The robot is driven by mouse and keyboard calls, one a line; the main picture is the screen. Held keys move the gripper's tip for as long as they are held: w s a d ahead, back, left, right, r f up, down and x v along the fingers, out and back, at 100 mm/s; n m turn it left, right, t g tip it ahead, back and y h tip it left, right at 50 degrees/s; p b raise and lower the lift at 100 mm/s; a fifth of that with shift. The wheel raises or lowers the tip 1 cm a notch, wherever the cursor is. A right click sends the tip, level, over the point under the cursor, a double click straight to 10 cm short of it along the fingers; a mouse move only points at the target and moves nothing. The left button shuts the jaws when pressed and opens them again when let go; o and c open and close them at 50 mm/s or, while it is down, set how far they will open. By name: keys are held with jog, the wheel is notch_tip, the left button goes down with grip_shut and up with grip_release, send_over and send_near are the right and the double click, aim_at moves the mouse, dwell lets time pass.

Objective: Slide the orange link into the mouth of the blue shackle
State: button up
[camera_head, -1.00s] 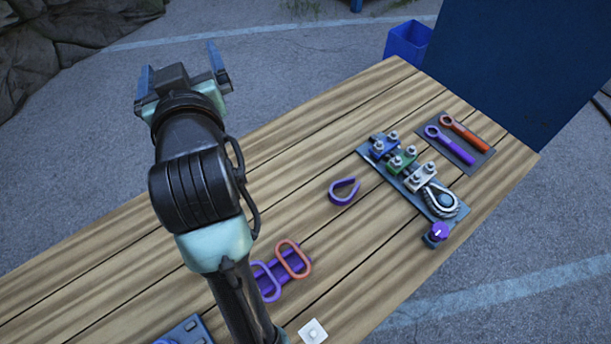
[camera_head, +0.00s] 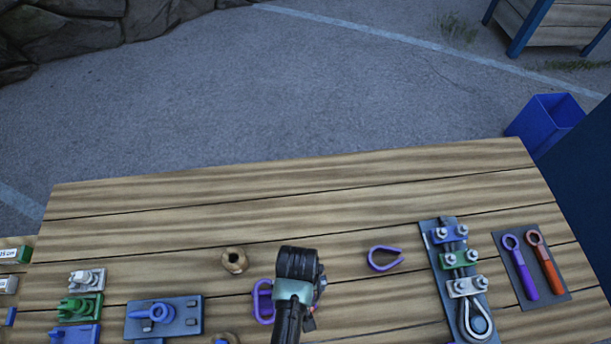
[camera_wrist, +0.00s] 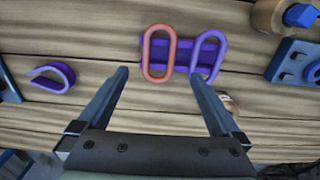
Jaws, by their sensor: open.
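The orange link (camera_wrist: 147,56) is an oblong ring in the wrist view. It lies on a purple holder (camera_wrist: 183,56) beside a purple link (camera_wrist: 222,52). My gripper (camera_wrist: 160,74) is open and empty, its two fingers spread either side of the orange link's near end in the picture; contact cannot be told. A blue fitting that looks like the shackle (camera_head: 157,312) sits on a blue plate (camera_head: 188,328) left of my arm. Its mouth is unclear.
A purple teardrop thimble (camera_head: 384,258) lies right of my arm. Further right are a clamp board (camera_head: 433,237) and a tray (camera_head: 556,291) with two wrenches. A tan round piece (camera_head: 234,261) stands left of my arm. The table's back strip is clear.

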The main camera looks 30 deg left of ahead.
jog(key=shift+w+f+b, duration=0.15)
jog(key=shift+f+b, duration=3.15)
jog(key=shift+f, duration=0.9)
grip_shut()
notch_tip(320, 180, up, 7)
jog(key=p, duration=0.7)
